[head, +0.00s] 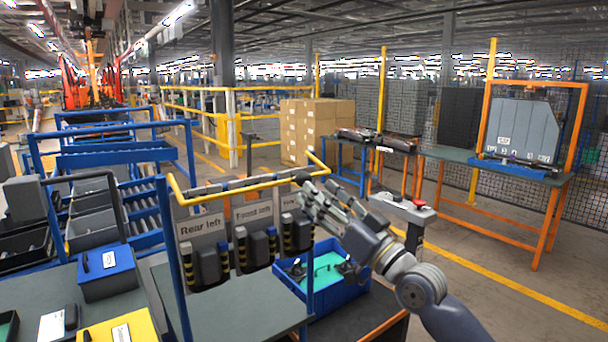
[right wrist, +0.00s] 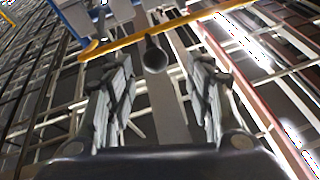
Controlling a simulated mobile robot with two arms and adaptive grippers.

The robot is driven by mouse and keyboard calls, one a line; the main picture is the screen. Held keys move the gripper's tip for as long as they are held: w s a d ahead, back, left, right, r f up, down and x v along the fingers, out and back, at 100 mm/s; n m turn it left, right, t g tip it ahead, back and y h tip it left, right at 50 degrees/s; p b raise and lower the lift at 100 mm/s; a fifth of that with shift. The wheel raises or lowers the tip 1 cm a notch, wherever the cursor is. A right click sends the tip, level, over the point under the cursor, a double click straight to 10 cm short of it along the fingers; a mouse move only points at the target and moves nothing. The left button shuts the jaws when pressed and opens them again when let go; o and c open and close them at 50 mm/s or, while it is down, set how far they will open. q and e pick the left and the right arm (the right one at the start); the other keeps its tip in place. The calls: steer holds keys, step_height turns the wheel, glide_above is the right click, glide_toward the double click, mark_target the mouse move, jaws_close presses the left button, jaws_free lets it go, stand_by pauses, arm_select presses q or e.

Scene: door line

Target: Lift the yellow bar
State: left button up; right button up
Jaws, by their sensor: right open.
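The yellow bar (head: 250,187) is a bent yellow tube across the top of the blue-post rack that holds the "Rear left" and "Front left" signs. In the right wrist view the yellow bar (right wrist: 136,40) crosses beyond my fingertips, slightly slanted. My right gripper (head: 312,190) is open at the bar's right end, by the third sign, and hides part of that sign. In the right wrist view my gripper (right wrist: 160,78) has its two fingers spread, with no bar between them. I cannot tell whether a fingertip touches the bar. My left gripper is out of view.
Dark handle-like parts (head: 258,247) hang below the signs. A blue bin (head: 322,295) stands under my right arm. A blue box (head: 105,272) and a yellow box (head: 122,330) are at lower left.

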mark_target(304, 180)
steer(key=x, duration=0.6)
steer(key=shift+w+d+f+p, duration=0.1)
steer(key=shift+w+d+p, duration=0.1)
steer(key=shift+p, duration=0.15)
steer(key=shift+w+a, duration=0.1)
steer(key=shift+c, duration=1.1)
steer(key=c, duration=0.9)
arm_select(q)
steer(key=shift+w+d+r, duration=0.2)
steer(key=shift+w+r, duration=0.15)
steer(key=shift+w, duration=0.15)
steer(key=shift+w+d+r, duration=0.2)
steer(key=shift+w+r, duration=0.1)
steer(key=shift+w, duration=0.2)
arm_select(e)
jaws_close()
